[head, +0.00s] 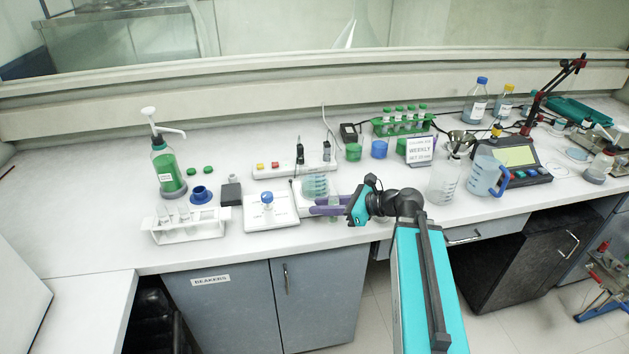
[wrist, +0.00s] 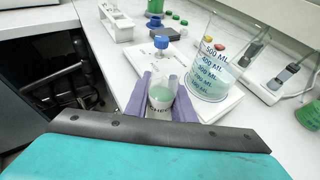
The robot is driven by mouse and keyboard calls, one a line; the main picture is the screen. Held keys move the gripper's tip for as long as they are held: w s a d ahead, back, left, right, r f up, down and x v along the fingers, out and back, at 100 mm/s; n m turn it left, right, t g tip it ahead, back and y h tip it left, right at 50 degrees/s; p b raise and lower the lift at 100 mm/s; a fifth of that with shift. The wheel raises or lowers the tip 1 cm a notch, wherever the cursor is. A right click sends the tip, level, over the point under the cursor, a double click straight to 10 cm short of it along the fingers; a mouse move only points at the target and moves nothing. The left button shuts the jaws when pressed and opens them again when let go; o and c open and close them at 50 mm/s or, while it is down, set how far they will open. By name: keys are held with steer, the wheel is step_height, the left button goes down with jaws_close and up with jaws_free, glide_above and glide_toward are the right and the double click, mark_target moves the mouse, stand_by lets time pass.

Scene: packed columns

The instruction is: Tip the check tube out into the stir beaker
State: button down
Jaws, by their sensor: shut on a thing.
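My gripper (head: 328,206) has purple fingers shut on a small clear tube (wrist: 162,94), the check tube, which holds some pale green liquid. In the head view the tube is partly hidden by the fingers. It looks about upright, low over the front part of the bench. The stir beaker (wrist: 212,72), clear with blue millilitre marks and pale blue-green liquid, stands on a white plate (wrist: 228,105) just right of the tube in the wrist view. In the head view the beaker (head: 315,184) is behind my fingers. The tube's mouth is beside the beaker, not over it.
A white balance (head: 270,220) with a blue-topped item stands left of my gripper. A white tube rack (head: 190,228) is farther left. A white power strip (head: 280,169) lies behind the beaker. A clear beaker (head: 443,184) and a blue-handled jug (head: 485,177) stand to the right.

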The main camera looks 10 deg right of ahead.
steer(key=shift+f+b, duration=1.2)
